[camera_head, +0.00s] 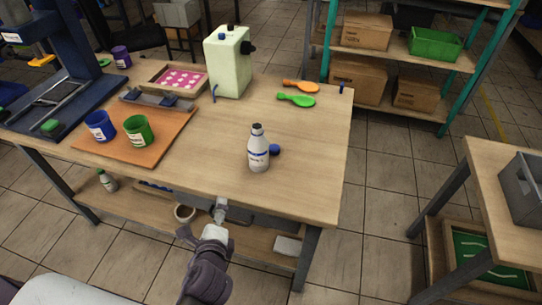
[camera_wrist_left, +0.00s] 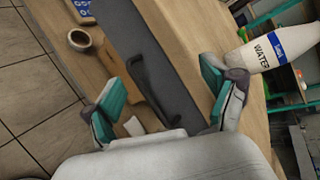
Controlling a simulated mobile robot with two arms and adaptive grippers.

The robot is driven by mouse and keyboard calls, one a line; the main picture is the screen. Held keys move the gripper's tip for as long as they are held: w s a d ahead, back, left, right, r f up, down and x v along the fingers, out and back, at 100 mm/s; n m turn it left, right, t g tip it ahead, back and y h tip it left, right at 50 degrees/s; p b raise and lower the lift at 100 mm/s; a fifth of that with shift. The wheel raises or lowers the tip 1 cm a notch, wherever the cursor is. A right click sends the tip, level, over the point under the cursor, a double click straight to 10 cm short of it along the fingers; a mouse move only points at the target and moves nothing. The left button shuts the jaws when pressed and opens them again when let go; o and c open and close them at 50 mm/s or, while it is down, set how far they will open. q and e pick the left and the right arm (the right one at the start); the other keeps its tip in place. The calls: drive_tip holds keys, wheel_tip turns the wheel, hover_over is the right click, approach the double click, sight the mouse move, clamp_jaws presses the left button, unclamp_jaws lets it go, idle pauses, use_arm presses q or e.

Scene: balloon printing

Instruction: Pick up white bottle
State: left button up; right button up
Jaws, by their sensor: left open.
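The white bottle (camera_head: 258,155) stands upright near the front edge of the wooden table (camera_head: 210,155), right of its middle. It has a dark cap and a blue band. In the left wrist view the bottle (camera_wrist_left: 282,50) shows at the upper right with a "WATER" label, its top cut off by the frame. My left gripper (camera_head: 203,222) is in front of the table's front edge, below and left of the bottle. Its fingers (camera_wrist_left: 160,82) are spread, with nothing between them, and apart from the bottle. My right gripper is not in view.
A small blue object (camera_head: 275,149) lies right beside the bottle. Blue (camera_head: 99,126) and green (camera_head: 138,131) cups stand on a brown board at left. A pale green canister (camera_head: 228,62) and two spoon-like items (camera_head: 297,99) are behind. A lower shelf (camera_head: 260,238) holds several things.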

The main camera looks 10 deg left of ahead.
use_arm(q)
wheel_tip(320, 180, up, 4)
drive_tip(key=w+d+m+t, duration=0.2)
drive_tip(key=d+m+t, duration=0.1)
drive_tip(key=m, duration=0.4)
drive_tip(key=m+t+h, duration=0.3)
drive_tip(key=m, duration=0.5)
approach(256, 158)
drive_tip(key=shift+m, duration=0.3)
drive_tip(key=w, duration=0.2)
drive_tip(key=w+p, duration=0.1)
drive_tip(key=w, duration=0.3)
drive_tip(key=shift+w+a+r, duration=0.25)
drive_tip(key=shift+w+r, duration=0.1)
drive_tip(key=shift+r, duration=0.05)
drive_tip(key=shift+w+a+f+p, duration=0.1)
drive_tip(key=shift+w+a+p, duration=0.1)
drive_tip(key=shift+w, duration=1.35)
drive_tip(key=shift+w+a+f+p, duration=0.1)
drive_tip(key=shift+w+p, duration=0.1)
drive_tip(key=shift+w, duration=1.35)
drive_tip(key=c, duration=1.4)
